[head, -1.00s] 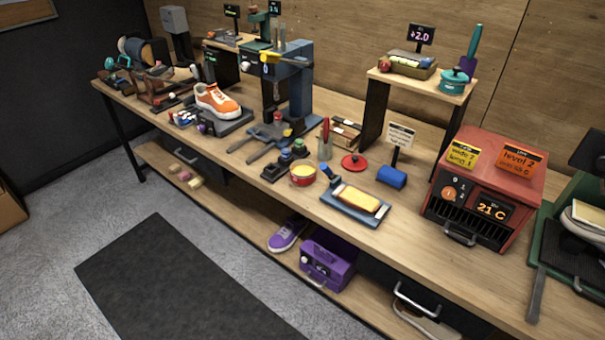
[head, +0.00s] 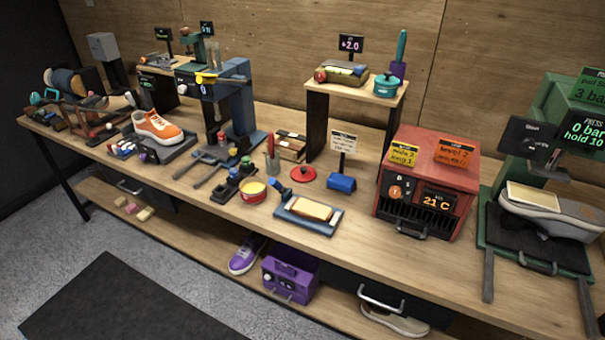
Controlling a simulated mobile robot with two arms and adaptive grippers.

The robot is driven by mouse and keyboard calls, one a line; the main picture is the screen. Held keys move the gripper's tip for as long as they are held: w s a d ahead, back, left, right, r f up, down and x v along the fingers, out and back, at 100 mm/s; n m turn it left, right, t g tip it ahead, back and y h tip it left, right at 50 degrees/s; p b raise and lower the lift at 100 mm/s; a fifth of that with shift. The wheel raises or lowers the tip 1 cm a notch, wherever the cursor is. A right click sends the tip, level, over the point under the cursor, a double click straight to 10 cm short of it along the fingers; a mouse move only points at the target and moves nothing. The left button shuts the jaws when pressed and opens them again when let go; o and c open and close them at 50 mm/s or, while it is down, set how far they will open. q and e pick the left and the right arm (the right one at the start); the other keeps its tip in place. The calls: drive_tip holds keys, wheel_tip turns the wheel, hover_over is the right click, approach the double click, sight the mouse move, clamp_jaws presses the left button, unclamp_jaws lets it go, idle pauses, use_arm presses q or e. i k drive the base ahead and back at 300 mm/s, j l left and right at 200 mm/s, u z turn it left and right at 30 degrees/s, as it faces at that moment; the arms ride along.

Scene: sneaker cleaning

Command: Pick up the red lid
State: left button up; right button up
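The red lid (head: 303,174) lies flat on the wooden workbench, with a small dark red knob on top. It sits behind a red and yellow tin (head: 252,191) and to the right of a cup of red-handled tools (head: 272,158). A blue roll-shaped object (head: 341,183) is to its right, in front of a small sign. Nothing covers the lid. Neither of my grippers shows in the head view.
A red oven (head: 430,184) and a green press (head: 540,210) stand to the right. Bare bench lies in front of the oven.

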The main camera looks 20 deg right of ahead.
sight(300, 174)
drive_tip(key=i+j+z, duration=0.15)
drive_tip(key=i+j, duration=0.3)
drive_tip(key=i+j+z, duration=0.2)
drive_tip(key=i+j, duration=0.2)
drive_tip(key=j, duration=0.2)
